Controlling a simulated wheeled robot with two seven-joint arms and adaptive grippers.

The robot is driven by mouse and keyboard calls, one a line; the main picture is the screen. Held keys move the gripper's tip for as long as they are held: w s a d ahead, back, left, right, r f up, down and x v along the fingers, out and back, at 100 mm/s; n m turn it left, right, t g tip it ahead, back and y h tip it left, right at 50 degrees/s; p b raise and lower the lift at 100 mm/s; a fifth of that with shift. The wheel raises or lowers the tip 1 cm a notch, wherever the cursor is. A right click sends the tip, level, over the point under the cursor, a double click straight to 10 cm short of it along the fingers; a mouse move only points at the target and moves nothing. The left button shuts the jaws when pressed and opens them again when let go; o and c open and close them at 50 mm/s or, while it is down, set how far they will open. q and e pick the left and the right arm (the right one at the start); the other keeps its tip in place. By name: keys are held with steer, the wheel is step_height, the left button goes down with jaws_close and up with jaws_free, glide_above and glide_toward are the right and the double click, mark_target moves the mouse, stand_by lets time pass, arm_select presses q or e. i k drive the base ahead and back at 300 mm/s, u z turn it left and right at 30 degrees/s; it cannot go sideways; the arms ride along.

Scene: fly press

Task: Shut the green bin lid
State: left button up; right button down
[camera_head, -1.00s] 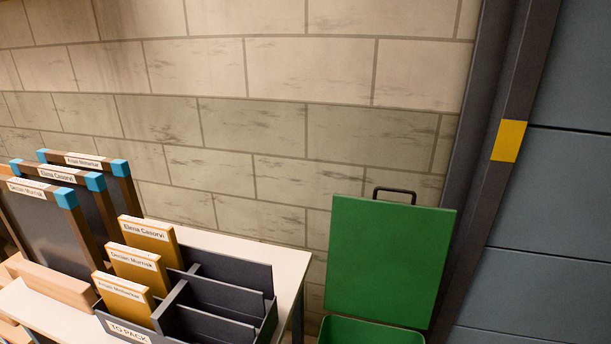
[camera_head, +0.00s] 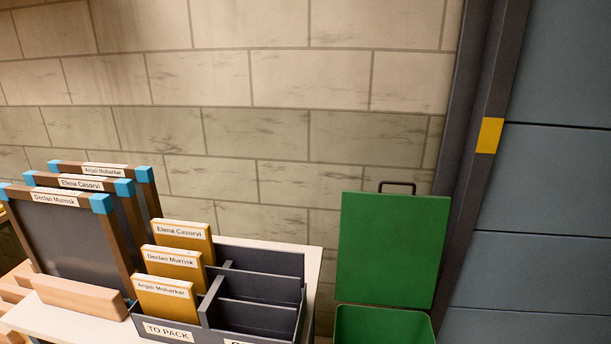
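The green bin (camera_head: 384,325) stands on the floor at the lower right, against the brick wall, with only its upper part in view. Its green lid (camera_head: 392,250) is open, standing upright behind the bin's mouth. A dark handle (camera_head: 397,186) sits on the lid's top edge. The bin's inside is mostly cut off by the bottom of the picture. Neither of my grippers is in view.
A white table (camera_head: 313,268) left of the bin holds a dark divided TO PACK box (camera_head: 262,317) with several yellow named packages (camera_head: 174,258). Framed boards (camera_head: 65,238) stand further left. A dark post (camera_head: 478,170) rises right of the bin.

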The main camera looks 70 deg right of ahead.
mark_target(390, 251)
steer(key=u, duration=0.3)
steer(key=k, duration=0.55)
steer(key=z, duration=1.4)
